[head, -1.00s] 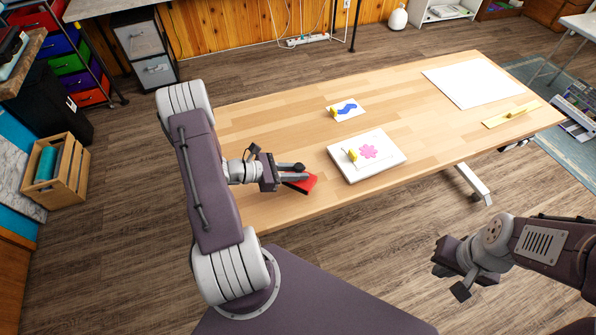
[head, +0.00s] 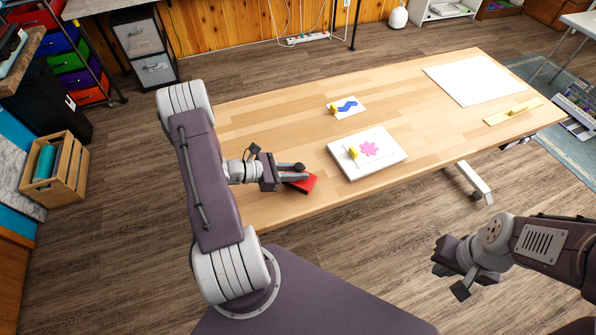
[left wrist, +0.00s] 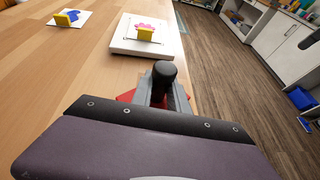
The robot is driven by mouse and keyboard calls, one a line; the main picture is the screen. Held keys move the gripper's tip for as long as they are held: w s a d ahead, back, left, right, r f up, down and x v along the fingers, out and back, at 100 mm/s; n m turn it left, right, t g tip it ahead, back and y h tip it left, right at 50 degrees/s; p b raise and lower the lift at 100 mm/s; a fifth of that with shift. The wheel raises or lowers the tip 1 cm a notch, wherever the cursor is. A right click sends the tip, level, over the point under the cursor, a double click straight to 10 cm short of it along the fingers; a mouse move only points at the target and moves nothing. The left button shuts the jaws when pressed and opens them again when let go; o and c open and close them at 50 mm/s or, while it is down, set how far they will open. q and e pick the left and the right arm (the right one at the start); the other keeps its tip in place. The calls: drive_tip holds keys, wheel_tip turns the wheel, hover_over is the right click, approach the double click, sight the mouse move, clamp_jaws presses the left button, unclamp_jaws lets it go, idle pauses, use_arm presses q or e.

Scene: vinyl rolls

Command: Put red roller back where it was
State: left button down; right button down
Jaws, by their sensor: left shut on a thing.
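The red roller (head: 304,185) is at the near edge of the wooden table, left of the white board. It shows red below my left gripper (head: 296,174), with a black rounded end beside the fingers. My left gripper is shut on it. In the left wrist view the black end (left wrist: 164,74) stands up between the grey fingers, and red parts (left wrist: 126,97) show at their sides. The fingers hide much of the roller, and I cannot tell if it touches the table. My right gripper (head: 449,274) is open and empty, off the table's near side.
A white board (head: 391,168) carries a pink-flower sheet and a yellow squeegee (head: 353,153). Behind it lies a blue-wave sheet (head: 348,106) with another yellow piece (head: 333,108). The table's left part is clear.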

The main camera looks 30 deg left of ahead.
use_arm(q)
drive_tip(key=shift+f+b, duration=0.6)
drive_tip(key=shift+f, duration=0.05)
drive_tip(key=shift+f, duration=0.15)
unclamp_jaws()
idle(0.7)
idle(0.3)
drive_tip(key=shift+s+a, duration=3.2)
drive_tip(key=shift+a, duration=0.05)
